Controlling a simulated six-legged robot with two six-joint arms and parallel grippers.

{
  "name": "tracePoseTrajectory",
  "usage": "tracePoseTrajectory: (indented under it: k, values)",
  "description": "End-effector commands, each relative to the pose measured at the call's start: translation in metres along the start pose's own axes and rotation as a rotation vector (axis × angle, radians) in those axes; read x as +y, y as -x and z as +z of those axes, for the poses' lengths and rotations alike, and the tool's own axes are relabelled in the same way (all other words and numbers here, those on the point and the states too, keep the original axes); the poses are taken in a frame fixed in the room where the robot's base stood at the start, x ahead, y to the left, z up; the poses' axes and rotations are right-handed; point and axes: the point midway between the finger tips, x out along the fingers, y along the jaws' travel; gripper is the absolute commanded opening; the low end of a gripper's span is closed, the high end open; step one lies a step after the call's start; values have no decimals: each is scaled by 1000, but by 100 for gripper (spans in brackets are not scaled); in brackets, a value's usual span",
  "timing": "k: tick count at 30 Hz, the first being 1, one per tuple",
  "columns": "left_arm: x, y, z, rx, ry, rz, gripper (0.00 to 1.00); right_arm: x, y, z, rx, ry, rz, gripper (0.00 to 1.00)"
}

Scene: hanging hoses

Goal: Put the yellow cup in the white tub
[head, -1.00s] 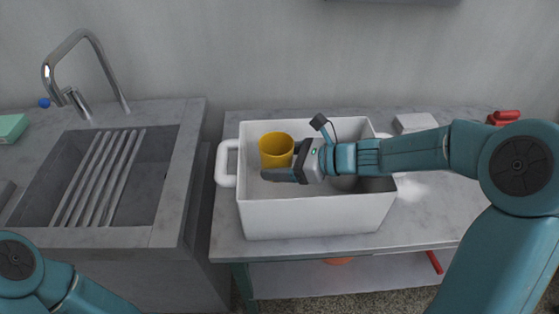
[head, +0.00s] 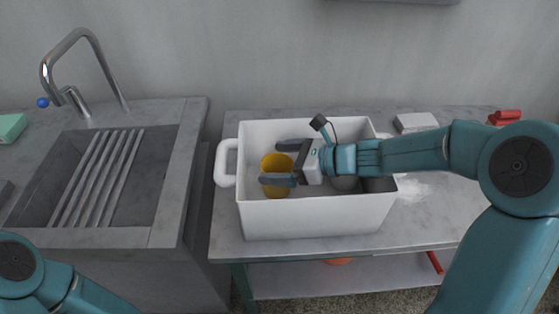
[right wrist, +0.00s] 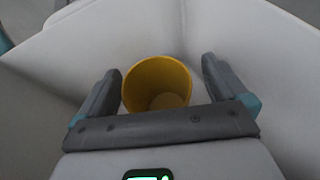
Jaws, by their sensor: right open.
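The yellow cup (head: 275,162) is inside the white tub (head: 315,217), towards its left side. In the right wrist view the cup (right wrist: 157,84) is between the spread fingers, with its opening towards the camera and a gap on either side. My right gripper (head: 285,163) is open and reaches into the tub from the right, its fingers around the cup without gripping it. In the head view the nearer finger hides part of the cup. My left gripper is out of view; only part of my left arm shows at the lower left.
The tub stands on a grey counter (head: 440,222). A sink with a ribbed rack (head: 97,178) and a faucet (head: 75,62) is to the left. A pale block (head: 416,122) and a red object (head: 504,116) lie behind on the right.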

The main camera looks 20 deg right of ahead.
Motion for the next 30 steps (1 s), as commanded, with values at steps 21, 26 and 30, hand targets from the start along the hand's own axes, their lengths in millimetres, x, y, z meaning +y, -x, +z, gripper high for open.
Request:
tracePoseTrajectory:
  k: [21, 26, 30]
  values:
    - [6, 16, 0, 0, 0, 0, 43, 0, 122, 3, 0, 0, 0, 100]
    - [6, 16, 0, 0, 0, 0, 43, 0, 122, 3, 0, 0, 0, 100]
    - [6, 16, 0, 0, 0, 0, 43, 0, 122, 3, 0, 0, 0, 100]
